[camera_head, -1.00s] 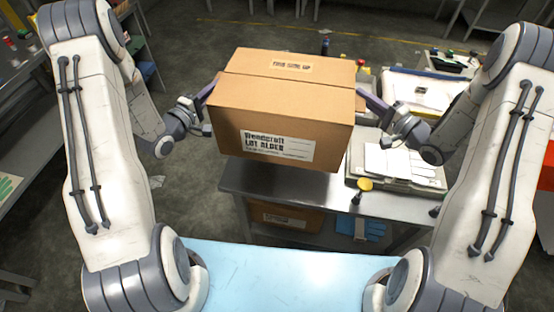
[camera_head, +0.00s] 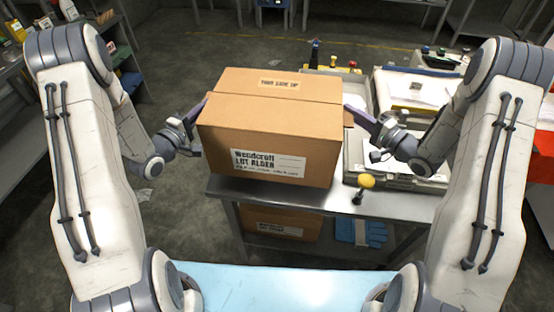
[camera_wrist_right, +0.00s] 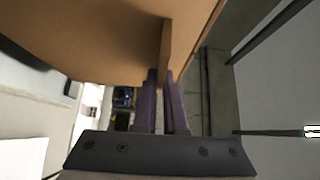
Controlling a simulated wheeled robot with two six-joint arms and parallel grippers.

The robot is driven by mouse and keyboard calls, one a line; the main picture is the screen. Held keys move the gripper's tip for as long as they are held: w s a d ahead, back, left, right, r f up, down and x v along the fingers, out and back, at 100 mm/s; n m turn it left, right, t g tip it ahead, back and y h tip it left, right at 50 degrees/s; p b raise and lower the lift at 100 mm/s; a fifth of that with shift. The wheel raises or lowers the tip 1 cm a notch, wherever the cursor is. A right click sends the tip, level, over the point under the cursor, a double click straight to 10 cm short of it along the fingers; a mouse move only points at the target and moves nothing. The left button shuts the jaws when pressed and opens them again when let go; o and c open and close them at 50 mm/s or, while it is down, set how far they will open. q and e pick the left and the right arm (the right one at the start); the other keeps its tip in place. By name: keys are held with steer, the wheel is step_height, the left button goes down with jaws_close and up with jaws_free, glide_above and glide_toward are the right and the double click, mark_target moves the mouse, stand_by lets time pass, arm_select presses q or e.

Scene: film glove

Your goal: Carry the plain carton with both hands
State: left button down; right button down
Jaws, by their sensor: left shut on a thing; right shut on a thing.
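The brown carton (camera_head: 265,135) is upright and level between my arms, with a taped top seam, a top sticker and a printed white label on its front. My left gripper (camera_head: 201,112) is shut at its left side. My right gripper (camera_head: 352,113) is shut at its right side. In the right wrist view, the purple fingers of the right gripper (camera_wrist_right: 164,82) pinch a thin brown flap that sticks out from the carton (camera_wrist_right: 95,45). The carton's base appears over the left part of the metal table (camera_head: 300,193); I cannot tell whether it touches.
Right of the carton, trays with papers (camera_head: 410,95) and a yellow-topped item (camera_head: 366,182) stand on the table. A second carton (camera_head: 275,223) and blue gloves (camera_head: 362,232) sit beneath it. A shelf (camera_head: 120,60) stands at left. Grey floor is open between shelf and table.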

arm_select(q)
steer(key=shift+f, duration=0.15)
arm_select(e)
steer(key=shift+f, duration=0.15)
